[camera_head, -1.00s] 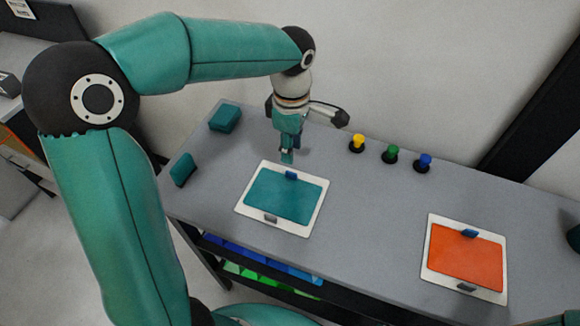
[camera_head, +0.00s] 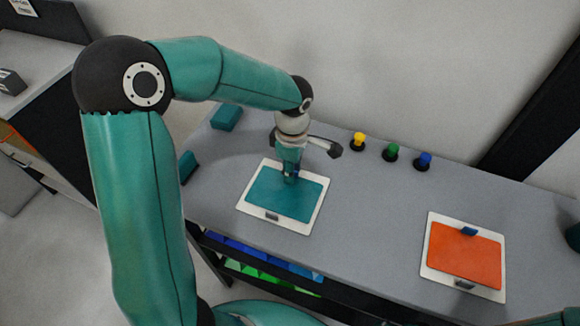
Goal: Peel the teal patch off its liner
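The teal patch (camera_head: 283,197) lies flat on its white liner (camera_head: 246,210) on the grey table. A grey clip or tab (camera_head: 271,216) sits at the liner's near edge. My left gripper (camera_head: 290,177) points down at the far edge of the teal patch, over the place of its small blue tab. The fingers mostly hide that tab. I cannot tell whether they are open or closed on it. My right gripper is not in view.
An orange patch (camera_head: 465,252) on a white liner lies to the right. Yellow (camera_head: 359,140), green (camera_head: 391,151) and blue (camera_head: 423,160) knobs stand along the back. Two teal blocks (camera_head: 226,118) (camera_head: 188,167) sit at the left. Colored bins (camera_head: 262,254) show below the table.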

